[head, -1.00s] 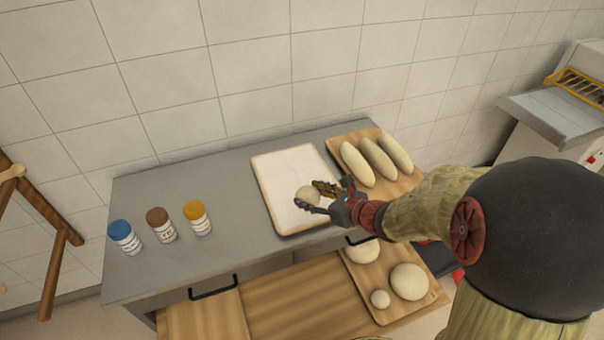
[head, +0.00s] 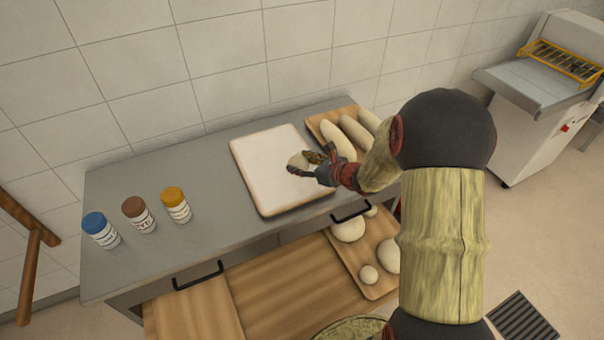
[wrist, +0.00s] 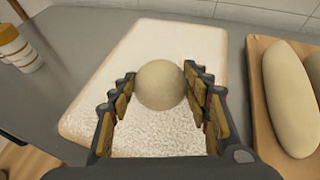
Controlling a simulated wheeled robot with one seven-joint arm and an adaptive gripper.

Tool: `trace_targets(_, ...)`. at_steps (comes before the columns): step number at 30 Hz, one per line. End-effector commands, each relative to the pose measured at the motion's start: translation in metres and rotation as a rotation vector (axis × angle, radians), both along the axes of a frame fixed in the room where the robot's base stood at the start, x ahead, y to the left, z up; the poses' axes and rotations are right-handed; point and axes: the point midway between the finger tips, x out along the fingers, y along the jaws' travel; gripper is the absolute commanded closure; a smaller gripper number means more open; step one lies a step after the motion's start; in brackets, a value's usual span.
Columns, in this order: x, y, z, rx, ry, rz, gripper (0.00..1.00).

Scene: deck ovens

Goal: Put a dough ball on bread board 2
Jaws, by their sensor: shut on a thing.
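My gripper (head: 307,164) is shut on a pale round dough ball (head: 298,160), with a finger on each side of it. The ball also shows between the fingers in the wrist view (wrist: 160,85). Both are over a white floured board with a tan rim (head: 262,170); I cannot tell how high the ball is above it. A wooden board with long loaves (head: 321,117) stands to the right on the counter. A lower wooden board (head: 379,289) carries several round dough pieces, partly hidden by my arm. No number shows on any board.
Three jars with blue (head: 101,229), brown (head: 139,214) and yellow (head: 176,204) lids stand at the counter's left. The grey counter (head: 205,180) is clear between them and the white board. A machine with a yellow guard (head: 560,60) stands at the right.

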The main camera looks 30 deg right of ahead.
Motion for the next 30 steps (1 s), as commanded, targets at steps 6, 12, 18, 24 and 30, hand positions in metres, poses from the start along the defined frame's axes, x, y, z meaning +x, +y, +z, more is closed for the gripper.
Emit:
trace_targets(6, 0.01, -0.007, -0.014, -0.001, 0.0, 0.0, 0.73)
trace_targets(12, 0.013, -0.009, -0.037, 0.0, 0.002, 0.0, 0.73)
trace_targets(18, 0.013, -0.009, -0.05, -0.001, -0.001, 0.0, 0.73)
trace_targets(24, 0.013, -0.009, -0.049, -0.001, 0.0, 0.0, 0.73)
trace_targets(30, 0.013, -0.009, -0.052, -0.001, 0.0, 0.0, 0.48)
